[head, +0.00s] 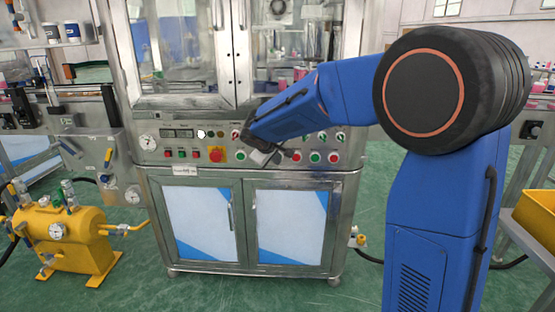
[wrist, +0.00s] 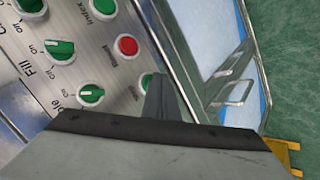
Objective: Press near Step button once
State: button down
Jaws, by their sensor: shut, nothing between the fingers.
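The control panel (head: 205,143) is a steel strip of buttons and knobs on the front of the machine. My gripper (head: 284,154) is at this panel, right of its middle. In the wrist view, my gripper's shut fingers (wrist: 163,92) point at the panel's edge. A green button (wrist: 146,81) shows right beside the fingertips, partly covered by them. Its label is partly hidden, so I cannot confirm that it reads Step. I cannot tell whether the fingertips touch it. A red button (wrist: 127,46) sits beyond it.
Green selector knobs (wrist: 90,95) stand close to my fingers. A red emergency button (head: 216,155) on a yellow plate is left of my gripper. Cabinet doors (head: 290,222) with handles are below the panel. A yellow tank (head: 62,240) stands at the left; green floor is open in front.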

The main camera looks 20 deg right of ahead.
jog(key=shift+w+d, duration=0.1)
jog(key=shift+w, duration=0.2)
dwell(0.5)
dwell(0.4)
jog(key=shift+s+a, duration=0.25)
jog(key=shift+s, duration=0.6)
jog(key=s, duration=0.1)
jog(key=s+a, duration=0.1)
jog(key=s, duration=0.2)
jog(key=shift+s+a, duration=0.25)
jog(key=shift+s, duration=0.05)
dwell(0.6)
